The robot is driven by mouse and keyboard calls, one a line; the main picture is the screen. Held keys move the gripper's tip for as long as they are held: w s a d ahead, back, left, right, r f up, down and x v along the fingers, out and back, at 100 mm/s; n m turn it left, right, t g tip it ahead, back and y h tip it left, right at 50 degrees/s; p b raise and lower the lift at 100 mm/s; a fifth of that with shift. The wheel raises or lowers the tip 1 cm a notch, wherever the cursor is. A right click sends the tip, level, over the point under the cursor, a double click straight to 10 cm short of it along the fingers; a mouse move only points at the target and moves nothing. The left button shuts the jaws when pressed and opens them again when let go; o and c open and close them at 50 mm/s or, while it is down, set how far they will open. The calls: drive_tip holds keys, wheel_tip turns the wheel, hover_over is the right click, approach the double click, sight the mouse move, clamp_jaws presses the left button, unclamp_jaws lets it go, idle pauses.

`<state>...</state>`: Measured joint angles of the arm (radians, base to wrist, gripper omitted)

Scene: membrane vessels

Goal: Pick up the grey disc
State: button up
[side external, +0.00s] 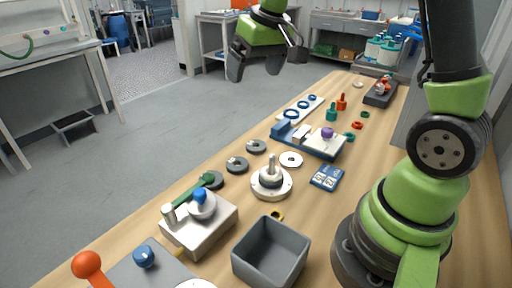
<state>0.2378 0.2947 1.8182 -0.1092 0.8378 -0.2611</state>
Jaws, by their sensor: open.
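Several dark grey discs lie in a row along the left edge of the wooden table: a far disc (256,146), a middle disc (237,165) with a pale mark, and a near disc (213,180) partly covered by a green handle. I cannot tell which one is the task's grey disc. A pale washer-like disc (291,159) with a hole lies to their right. My gripper (268,66) is open and empty, high above and beyond the discs in the picture, touching nothing.
A white round base with a knob (270,183) stands beside the discs. A grey open bin (292,255) and a white block with a blue-knobbed valve (200,225) are nearer. A blue card (327,177) lies right.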

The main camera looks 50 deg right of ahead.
drive_tip(key=w+d+f+g, duration=0.1)
drive_tip(key=w+d+f, duration=0.15)
drive_tip(key=f, duration=0.25)
drive_tip(key=w+d+f+g, duration=0.1)
drive_tip(key=w+d+f, duration=0.15)
drive_tip(key=f, duration=0.25)
hover_over(256, 142)
drive_tip(key=s+a, duration=0.2)
drive_tip(key=shift+n, duration=0.4)
drive_tip(key=f, duration=0.8)
drive_tip(key=shift+w+d+f, duration=0.1)
drive_tip(key=shift+d+f, duration=0.1)
drive_tip(key=shift+f, duration=0.05)
drive_tip(key=shift+w+d+f, duration=0.1)
drive_tip(key=shift+w+f, duration=0.1)
drive_tip(key=shift+f, duration=1.35)
drive_tip(key=shift+w+d+f, duration=0.1)
drive_tip(key=shift+w+f, duration=0.05)
drive_tip(key=shift+f, duration=1.4)
drive_tip(key=c, duration=1)
